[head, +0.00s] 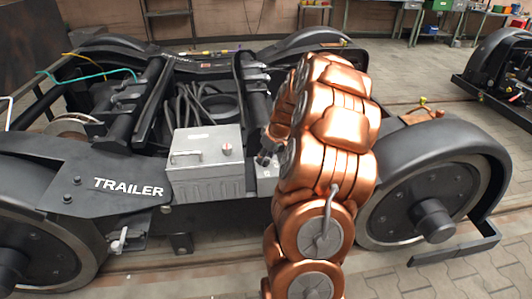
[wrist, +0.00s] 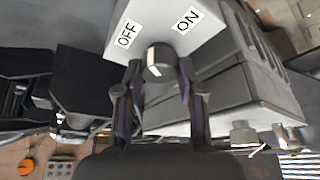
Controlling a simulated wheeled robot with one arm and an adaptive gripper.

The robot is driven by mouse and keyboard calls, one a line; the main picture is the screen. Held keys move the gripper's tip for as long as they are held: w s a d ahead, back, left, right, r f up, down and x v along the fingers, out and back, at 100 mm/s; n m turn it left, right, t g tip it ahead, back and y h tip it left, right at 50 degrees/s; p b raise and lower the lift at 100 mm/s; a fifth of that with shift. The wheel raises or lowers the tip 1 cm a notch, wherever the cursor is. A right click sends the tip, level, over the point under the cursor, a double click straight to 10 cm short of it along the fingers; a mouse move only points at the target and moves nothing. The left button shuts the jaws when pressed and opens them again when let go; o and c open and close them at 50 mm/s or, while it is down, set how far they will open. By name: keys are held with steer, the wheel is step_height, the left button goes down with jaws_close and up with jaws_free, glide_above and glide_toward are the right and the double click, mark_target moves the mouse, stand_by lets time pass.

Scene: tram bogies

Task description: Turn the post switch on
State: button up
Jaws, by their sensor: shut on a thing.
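The post switch is a small light grey box (head: 267,170) at the right end of a larger grey box in the head view, partly hidden by my arm. In the wrist view its pale face (wrist: 160,20) carries an OFF label on the left and an ON label on the right. Its dark round knob (wrist: 160,62) has a white mark on its left half, nearer the OFF side. My gripper (wrist: 160,75) is shut on the knob, one finger at each side. In the head view my gripper (head: 267,150) is mostly hidden beside my copper arm.
Another bogie (head: 500,70) stands at the right. Paved floor lies in front.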

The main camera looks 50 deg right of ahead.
steer(key=shift+s+a+r+m+h+p, duration=0.1)
steer(key=shift+m+h+p, duration=0.4)
steer(key=shift+m, duration=0.4)
steer(key=m+h+p, duration=0.1)
steer(key=m, duration=0.1)
steer(key=m+g+p, duration=0.1)
steer(key=m+p, duration=0.1)
steer(key=m, duration=0.1)
steer(key=shift+h+p, duration=0.3)
steer(key=shift+h, duration=0.1)
steer(key=shift+a+m+g+h+p, duration=0.1)
steer(key=shift+m+g+h+p, duration=0.3)
steer(key=shift+m, duration=0.8)
steer(key=shift+m+g+h+p, duration=0.1)
steer(key=shift+m+g+p, duration=0.35)
steer(key=shift+m, duration=0.75)
steer(key=o, duration=1.1)
steer(key=shift+w, duration=0.2)
steer(key=shift+o, duration=0.2)
